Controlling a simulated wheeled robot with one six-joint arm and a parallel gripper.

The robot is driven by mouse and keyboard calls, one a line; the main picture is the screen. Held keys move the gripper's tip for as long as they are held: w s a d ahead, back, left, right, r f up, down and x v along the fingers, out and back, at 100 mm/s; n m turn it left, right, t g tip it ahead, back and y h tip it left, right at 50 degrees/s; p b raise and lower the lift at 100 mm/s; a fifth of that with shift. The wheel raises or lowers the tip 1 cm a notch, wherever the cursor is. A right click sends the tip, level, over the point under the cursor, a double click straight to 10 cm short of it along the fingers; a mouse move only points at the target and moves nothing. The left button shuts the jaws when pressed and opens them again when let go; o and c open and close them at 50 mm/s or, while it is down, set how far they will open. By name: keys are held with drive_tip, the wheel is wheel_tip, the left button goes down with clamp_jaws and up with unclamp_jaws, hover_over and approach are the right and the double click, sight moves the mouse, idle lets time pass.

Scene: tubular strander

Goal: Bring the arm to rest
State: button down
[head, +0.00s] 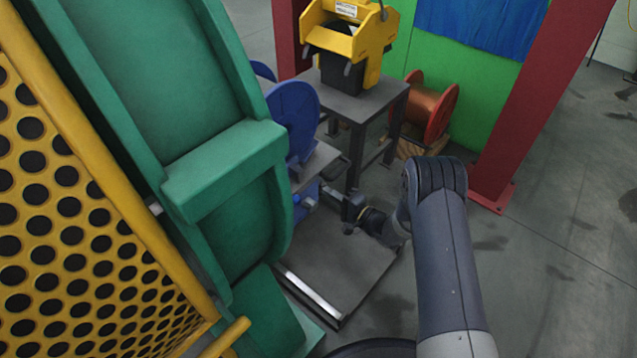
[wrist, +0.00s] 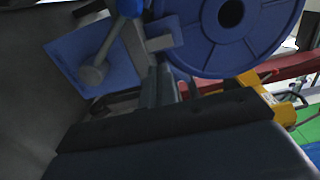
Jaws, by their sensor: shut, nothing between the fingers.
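My gripper (head: 330,190) is low in the middle of the head view, at the end of my bent arm. It points left toward the blue fitting (head: 306,196) under the blue reel (head: 294,118). In the wrist view my gripper (wrist: 160,74) shows as two dark fingers close together, shut and empty. The blue reel (wrist: 262,42) fills the upper right there. I cannot tell whether the fingertips touch anything.
The green machine housing (head: 225,175) and yellow perforated guard (head: 80,235) stand at left. A dark table (head: 352,98) bears a yellow device (head: 350,35). A copper-wound red spool (head: 437,108) and red post (head: 540,90) stand behind my arm. Floor at right is open.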

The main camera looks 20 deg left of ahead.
drive_tip(key=shift+s+d, duration=0.3)
drive_tip(key=shift+d, duration=0.35)
drive_tip(key=shift+a+f, duration=0.1)
